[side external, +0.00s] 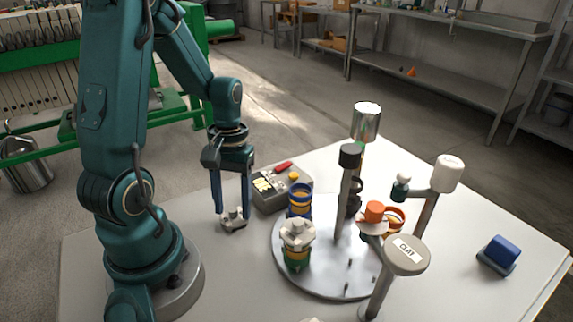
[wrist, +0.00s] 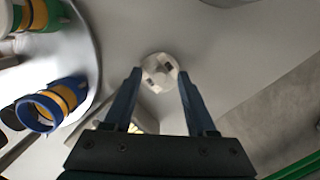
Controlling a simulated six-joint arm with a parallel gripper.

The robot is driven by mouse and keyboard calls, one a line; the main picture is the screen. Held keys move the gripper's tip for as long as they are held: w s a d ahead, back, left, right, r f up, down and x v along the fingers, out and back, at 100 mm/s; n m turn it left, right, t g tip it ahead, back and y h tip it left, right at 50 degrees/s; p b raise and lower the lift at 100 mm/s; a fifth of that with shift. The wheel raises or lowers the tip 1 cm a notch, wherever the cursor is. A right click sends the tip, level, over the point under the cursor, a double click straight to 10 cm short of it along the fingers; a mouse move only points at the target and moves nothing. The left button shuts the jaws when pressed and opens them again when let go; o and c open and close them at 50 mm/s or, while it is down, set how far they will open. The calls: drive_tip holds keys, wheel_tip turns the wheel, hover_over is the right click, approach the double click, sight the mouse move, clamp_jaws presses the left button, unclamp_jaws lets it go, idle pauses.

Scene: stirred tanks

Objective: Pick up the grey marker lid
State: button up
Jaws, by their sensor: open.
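A small light-grey lid with a raised, knob-like top, which I take as the grey marker lid (side external: 233,223), lies on the white table left of the round plate. My gripper (side external: 232,210) points down over it, fingers apart. In the wrist view the lid (wrist: 160,70) shows between the two open fingertips, with small gaps visible on both sides. I cannot tell how far down the fingertips reach beside it. The jaws hold nothing.
A grey control box (side external: 270,198) with a red part stands just behind and right of my gripper. The round metal plate (side external: 300,277) carries several jars, including a blue-and-yellow one (side external: 299,200). A post labelled CLAT (side external: 407,255) stands at front right. A blue block (side external: 500,252) is far right.

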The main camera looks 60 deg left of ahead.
sight(233, 208)
clamp_jaws()
drive_tip(key=shift+r, duration=0.1)
drive_tip(key=w+r+m, duration=0.1)
drive_tip(key=w+r, duration=0.2)
drive_tip(key=r, duration=0.4)
drive_tip(key=w+r+m, duration=0.1)
drive_tip(key=w+r, duration=0.2)
drive_tip(key=r, duration=0.5)
drive_tip(key=w+d+m, duration=0.4)
drive_tip(key=w+d, duration=0.1)
drive_tip(key=d, duration=0.1)
drive_tip(key=shift+w+d+r+g+y, duration=0.15)
drive_tip(key=shift+w+d+g+y, duration=0.15)
drive_tip(key=shift+w+y, duration=0.1)
